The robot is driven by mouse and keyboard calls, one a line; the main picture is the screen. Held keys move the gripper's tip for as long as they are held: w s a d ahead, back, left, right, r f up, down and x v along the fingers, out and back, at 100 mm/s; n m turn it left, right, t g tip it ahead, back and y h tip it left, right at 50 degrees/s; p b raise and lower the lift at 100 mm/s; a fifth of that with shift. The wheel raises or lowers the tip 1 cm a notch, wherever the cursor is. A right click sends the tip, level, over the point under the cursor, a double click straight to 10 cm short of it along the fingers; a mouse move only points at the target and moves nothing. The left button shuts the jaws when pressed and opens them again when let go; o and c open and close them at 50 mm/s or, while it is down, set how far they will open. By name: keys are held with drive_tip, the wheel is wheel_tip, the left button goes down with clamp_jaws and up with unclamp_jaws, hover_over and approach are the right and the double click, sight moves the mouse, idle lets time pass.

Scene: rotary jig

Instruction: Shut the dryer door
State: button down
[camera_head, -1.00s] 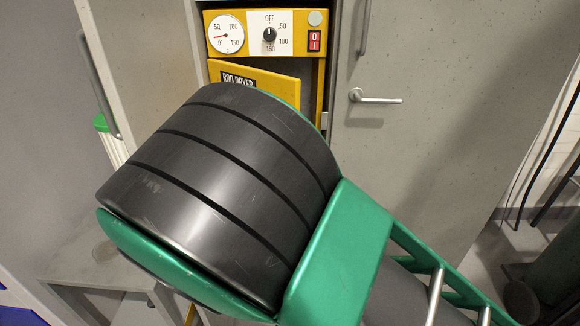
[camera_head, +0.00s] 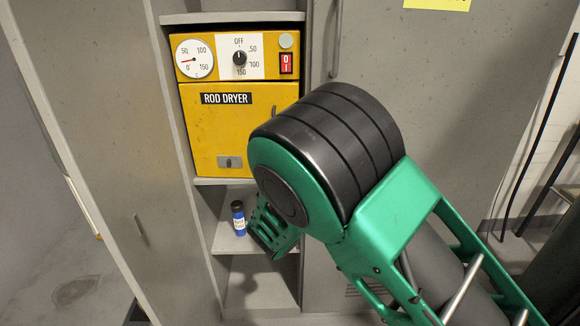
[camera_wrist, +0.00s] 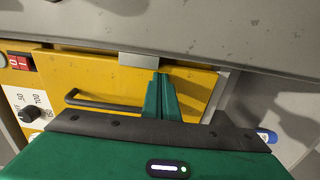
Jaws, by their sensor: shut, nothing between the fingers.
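The yellow rod dryer (camera_head: 240,58) sits in a grey cabinet, with a gauge, knob and red switch above its door. The dryer door (camera_head: 215,125) faces front and looks flush or nearly so in the head view; its right part is hidden behind my arm, so I cannot tell if it is fully shut. The wrist view shows the door's dark bar handle (camera_wrist: 103,103) and a grey metal piece (camera_wrist: 139,62) at its edge. My gripper (camera_wrist: 160,82) is shut and empty, its green fingers in front of the door near that edge; contact is unclear. The head view hides the fingers.
A blue bottle with a black cap (camera_head: 239,218) stands on the shelf below the dryer. A tall grey cabinet door (camera_head: 140,190) stands open at the left. Grey cabinet fronts (camera_head: 440,90) rise at the right, behind my arm.

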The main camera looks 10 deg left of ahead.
drive_tip(key=shift+w, duration=0.3)
